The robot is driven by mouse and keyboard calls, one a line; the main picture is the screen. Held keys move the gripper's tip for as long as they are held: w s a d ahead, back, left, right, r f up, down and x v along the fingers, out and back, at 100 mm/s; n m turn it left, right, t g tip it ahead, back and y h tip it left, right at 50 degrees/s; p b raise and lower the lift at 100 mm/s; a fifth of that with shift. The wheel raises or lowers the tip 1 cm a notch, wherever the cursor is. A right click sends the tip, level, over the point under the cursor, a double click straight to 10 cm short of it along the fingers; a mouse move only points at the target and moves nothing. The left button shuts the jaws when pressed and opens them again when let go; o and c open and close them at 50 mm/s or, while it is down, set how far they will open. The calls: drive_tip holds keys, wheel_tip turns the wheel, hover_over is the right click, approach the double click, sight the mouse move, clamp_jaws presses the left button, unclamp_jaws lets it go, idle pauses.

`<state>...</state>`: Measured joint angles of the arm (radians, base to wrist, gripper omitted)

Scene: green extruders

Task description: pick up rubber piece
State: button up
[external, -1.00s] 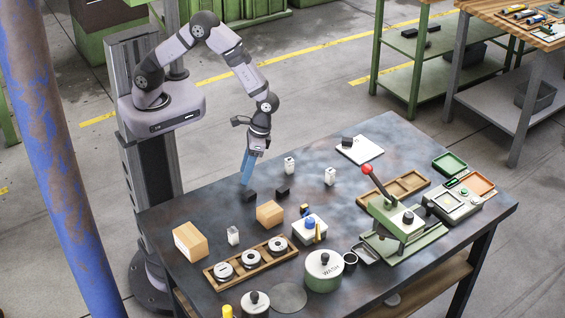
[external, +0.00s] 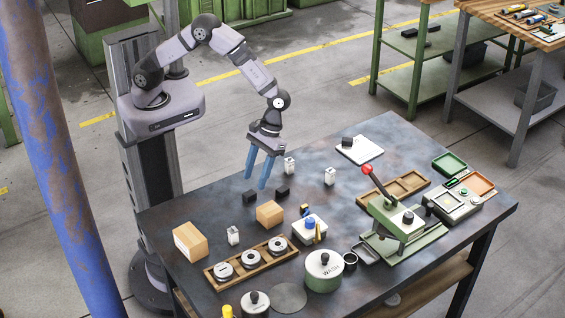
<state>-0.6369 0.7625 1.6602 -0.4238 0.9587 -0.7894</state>
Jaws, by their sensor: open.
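Several small black blocks that look like rubber pieces are on the table. One black block (external: 250,197) lies at the left, and a second black block (external: 282,191) lies just right of it. A third black block (external: 347,142) sits on a white plate (external: 360,150) at the back. My gripper (external: 257,184) has two long blue fingers, spread apart and pointing down. It is open and empty, above and just behind the two front black blocks. Whether the fingertips touch the table cannot be told.
White bottles (external: 289,165) and (external: 330,176) stand close to the right of my gripper. Cardboard boxes (external: 190,241) and a wooden tray with round parts (external: 223,270) are in front. A green lever press (external: 392,220) stands at the right.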

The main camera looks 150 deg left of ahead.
sight(250, 193)
drive_tip(key=shift+d+f+p, duration=0.25)
drive_tip(key=shift+f+p, duration=0.05)
drive_tip(key=shift+f, duration=0.2)
drive_tip(key=shift+p+x, duration=0.55)
drive_tip(key=shift+x, duration=1.55)
drive_tip(key=shift+s+a, duration=0.15)
drive_tip(key=shift+c, duration=0.6)
drive_tip(key=c, duration=1)
